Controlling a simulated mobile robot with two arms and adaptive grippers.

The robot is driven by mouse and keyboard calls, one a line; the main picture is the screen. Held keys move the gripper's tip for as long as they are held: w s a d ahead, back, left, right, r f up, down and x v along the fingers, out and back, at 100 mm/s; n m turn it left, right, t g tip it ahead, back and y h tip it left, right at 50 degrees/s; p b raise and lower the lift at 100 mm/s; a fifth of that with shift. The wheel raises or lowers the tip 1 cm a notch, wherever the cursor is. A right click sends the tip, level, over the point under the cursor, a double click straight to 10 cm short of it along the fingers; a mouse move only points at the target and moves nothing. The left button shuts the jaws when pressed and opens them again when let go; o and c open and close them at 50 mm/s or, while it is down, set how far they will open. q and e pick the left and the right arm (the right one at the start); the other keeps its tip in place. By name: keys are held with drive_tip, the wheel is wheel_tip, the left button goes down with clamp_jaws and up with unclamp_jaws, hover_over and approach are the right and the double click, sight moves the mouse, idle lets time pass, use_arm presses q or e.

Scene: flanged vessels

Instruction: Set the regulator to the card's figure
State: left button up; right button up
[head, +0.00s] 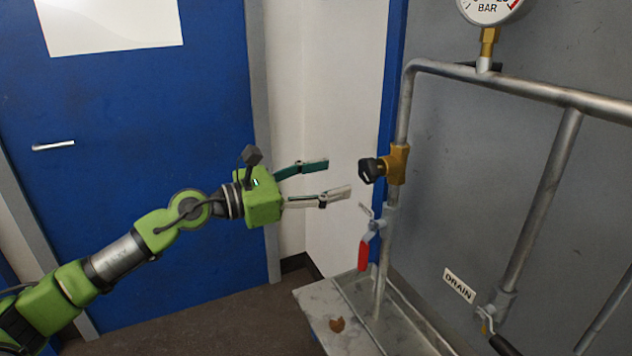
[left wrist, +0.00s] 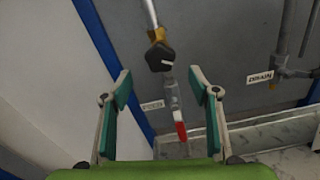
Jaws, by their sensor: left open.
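The regulator is a brass body (head: 398,163) with a black knob (head: 372,170), set in the upright pipe right of centre in the head view. My left gripper (head: 340,177) is open and empty, just left of the knob and apart from it. In the left wrist view the black knob (left wrist: 159,57) shows beyond and between the open fingers of my left gripper (left wrist: 161,84). A round gauge (head: 489,8) marked BAR is cut by the top edge, so its needle is not readable. No card figure is readable. My right gripper is not in view.
A red-handled valve (head: 364,250) sits on the pipe below the regulator. A DRAIN label (head: 459,285) and a black-handled valve (head: 490,322) are lower right. A metal tray (head: 350,300) lies below. A blue door (head: 130,150) with a blank-looking white sheet (head: 110,22) stands left.

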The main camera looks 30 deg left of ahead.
use_arm(q)
drive_tip(key=shift+v, duration=1.2)
